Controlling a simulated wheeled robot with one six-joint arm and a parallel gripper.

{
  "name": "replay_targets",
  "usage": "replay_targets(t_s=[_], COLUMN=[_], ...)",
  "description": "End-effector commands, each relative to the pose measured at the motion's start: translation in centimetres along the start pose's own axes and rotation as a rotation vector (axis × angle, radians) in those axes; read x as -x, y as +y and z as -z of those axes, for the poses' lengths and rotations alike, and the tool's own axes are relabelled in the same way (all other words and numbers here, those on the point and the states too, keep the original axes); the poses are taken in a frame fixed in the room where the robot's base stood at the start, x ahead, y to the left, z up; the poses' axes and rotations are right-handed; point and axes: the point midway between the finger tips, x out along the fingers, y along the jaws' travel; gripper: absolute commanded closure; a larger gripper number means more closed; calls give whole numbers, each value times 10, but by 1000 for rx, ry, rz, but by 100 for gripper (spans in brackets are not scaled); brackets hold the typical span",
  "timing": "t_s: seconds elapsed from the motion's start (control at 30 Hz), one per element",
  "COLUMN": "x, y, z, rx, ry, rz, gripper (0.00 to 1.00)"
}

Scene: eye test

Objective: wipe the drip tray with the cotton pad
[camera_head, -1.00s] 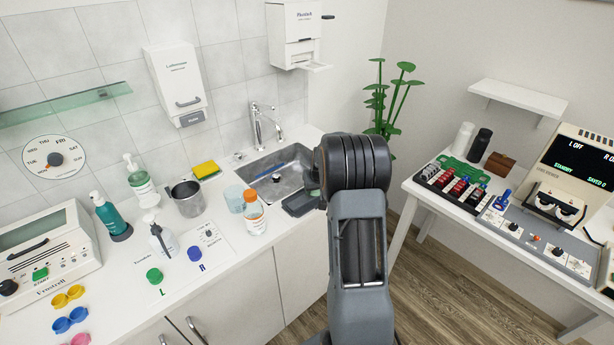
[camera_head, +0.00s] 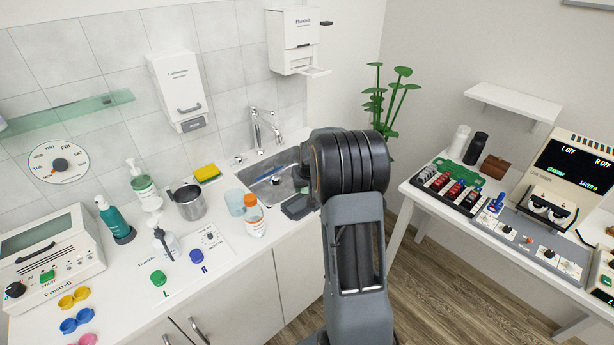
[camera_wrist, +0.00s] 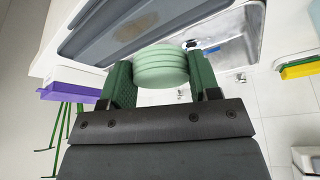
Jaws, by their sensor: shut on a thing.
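My gripper (camera_wrist: 161,72) shows in the wrist view with green fingers. It is shut on a pale green, round, ridged pad (camera_wrist: 160,58), which I take for the cotton pad. The grey drip tray (camera_wrist: 95,35) lies just beyond and to the left of the pad, with a brownish stain on its surface. I cannot tell whether the pad touches it. In the head view the tray (camera_head: 297,208) is a small dark shape at the counter edge by the sink, partly covered by my arm.
The steel sink (camera_head: 262,172) is beside the tray. A yellow sponge (camera_head: 207,172) lies behind.

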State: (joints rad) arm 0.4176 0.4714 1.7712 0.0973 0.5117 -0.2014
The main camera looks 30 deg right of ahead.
Motion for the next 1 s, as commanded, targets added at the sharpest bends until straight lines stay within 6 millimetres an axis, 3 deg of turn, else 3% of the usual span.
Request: replay_targets(t_s=[0.3, 1.0], x=[22, 17], y=[-2, -4], z=[10, 8], rx=[4, 6], ry=[2, 2], rz=[1, 3], gripper=[62, 62])
